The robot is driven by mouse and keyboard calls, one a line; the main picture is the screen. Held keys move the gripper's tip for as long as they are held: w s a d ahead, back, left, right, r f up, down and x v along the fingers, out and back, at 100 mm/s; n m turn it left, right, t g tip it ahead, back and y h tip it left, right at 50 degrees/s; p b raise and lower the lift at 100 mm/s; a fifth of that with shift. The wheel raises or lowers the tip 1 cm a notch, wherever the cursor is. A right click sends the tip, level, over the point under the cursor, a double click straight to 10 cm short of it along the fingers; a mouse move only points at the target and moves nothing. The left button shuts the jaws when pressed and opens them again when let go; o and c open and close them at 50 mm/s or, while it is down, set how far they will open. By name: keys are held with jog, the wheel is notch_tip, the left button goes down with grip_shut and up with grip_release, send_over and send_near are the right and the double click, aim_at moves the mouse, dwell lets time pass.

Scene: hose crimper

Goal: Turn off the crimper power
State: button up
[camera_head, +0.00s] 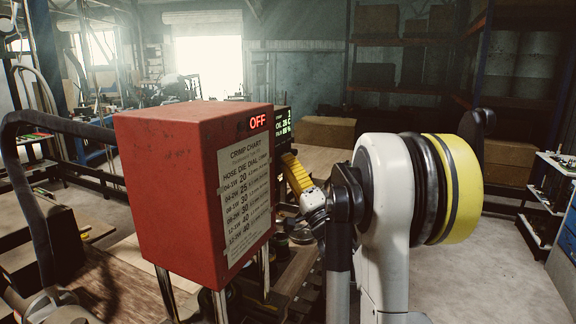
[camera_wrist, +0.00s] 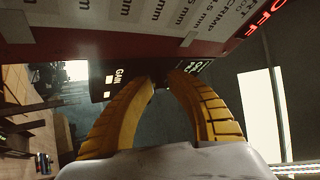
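The crimper is a red box (camera_head: 165,180) on metal legs, with a crimp chart (camera_head: 245,195) on its front. A red display (camera_head: 257,122) at its top right reads OFF; part of it shows in the wrist view (camera_wrist: 264,18). A dark panel with green text (camera_head: 283,128) is behind the box's right edge. My gripper (camera_head: 286,160) is beside that panel. In the wrist view, the yellow fingers (camera_wrist: 160,80) curve inward with tips close together, near a panel marked GAIN (camera_wrist: 121,78). I cannot make out a power switch or any held thing between the tips.
A thick dark hose (camera_head: 30,190) curves at the left. A wooden bench top (camera_head: 110,275) lies below the crimper. Shelves with boxes (camera_head: 375,55) stand at the back, and a blue drawer cabinet (camera_head: 566,225) is at the right. The floor at the lower right is clear.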

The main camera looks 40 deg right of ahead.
jog(key=v, duration=1.2)
dwell(0.3)
